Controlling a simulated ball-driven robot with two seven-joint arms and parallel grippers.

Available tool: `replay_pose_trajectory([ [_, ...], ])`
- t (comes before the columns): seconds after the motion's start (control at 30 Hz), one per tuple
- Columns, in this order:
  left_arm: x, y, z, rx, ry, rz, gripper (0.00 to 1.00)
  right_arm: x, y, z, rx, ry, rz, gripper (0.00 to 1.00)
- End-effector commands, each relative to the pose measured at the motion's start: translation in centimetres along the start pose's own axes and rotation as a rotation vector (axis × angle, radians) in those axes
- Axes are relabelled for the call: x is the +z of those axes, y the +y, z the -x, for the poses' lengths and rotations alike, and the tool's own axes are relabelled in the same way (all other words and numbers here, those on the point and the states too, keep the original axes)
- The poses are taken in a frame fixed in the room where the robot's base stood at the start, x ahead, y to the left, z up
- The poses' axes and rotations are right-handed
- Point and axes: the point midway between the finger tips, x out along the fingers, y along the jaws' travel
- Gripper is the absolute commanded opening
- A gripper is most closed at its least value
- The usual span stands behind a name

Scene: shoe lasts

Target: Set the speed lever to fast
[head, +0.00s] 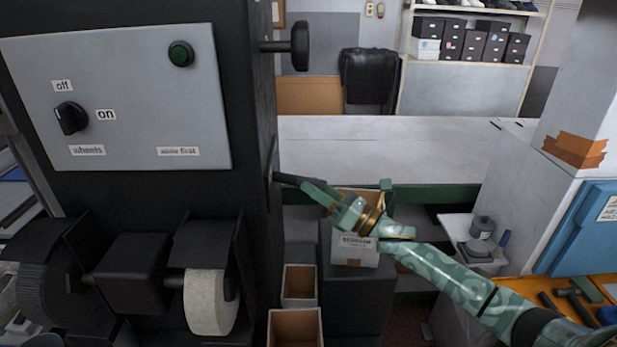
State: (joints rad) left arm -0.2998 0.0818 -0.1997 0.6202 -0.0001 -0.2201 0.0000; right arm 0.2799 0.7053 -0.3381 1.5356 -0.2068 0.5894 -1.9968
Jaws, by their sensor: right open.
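The dark machine (258,60) fills the left side of the head view. A dark bar (290,180), which looks like the speed lever, sticks out from a narrow slot on the machine's right side. It points right, towards my gripper. My right gripper (320,190), green with a brass-coloured ring at the wrist, is open at the outer end of this bar. I cannot tell whether the fingers touch it or where they end. No speed marks are visible beside the bar. My left gripper is out of view.
A black round knob (300,46) juts out above my gripper. Abrasive wheels (210,300) and open boxes (295,328) lie below. A pale bench (400,145) stands behind.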

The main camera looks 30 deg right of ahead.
Motion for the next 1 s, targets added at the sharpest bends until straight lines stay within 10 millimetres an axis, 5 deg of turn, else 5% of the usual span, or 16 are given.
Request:
replay_pose_trajectory([
  [0.2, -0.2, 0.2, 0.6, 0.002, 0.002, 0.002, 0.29, 0.0, 0.0, -2.3, 0.000, -0.001, -0.001, 0.43],
  [0.5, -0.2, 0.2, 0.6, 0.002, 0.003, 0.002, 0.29, -0.1, 0.0, -2.5, 0.000, 0.001, -0.001, 0.43],
  [0.67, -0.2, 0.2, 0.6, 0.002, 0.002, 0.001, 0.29, -0.1, 0.0, -2.5, 0.000, 0.001, -0.001, 0.02],
  [0.87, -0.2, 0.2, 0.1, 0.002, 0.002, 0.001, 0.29, -0.1, -0.4, -2.5, 0.003, 0.001, 0.000, 0.00],
  [1.0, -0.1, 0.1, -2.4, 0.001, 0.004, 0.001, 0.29, 0.0, -2.2, -2.6, 0.021, 0.007, -0.001, 0.00],
])
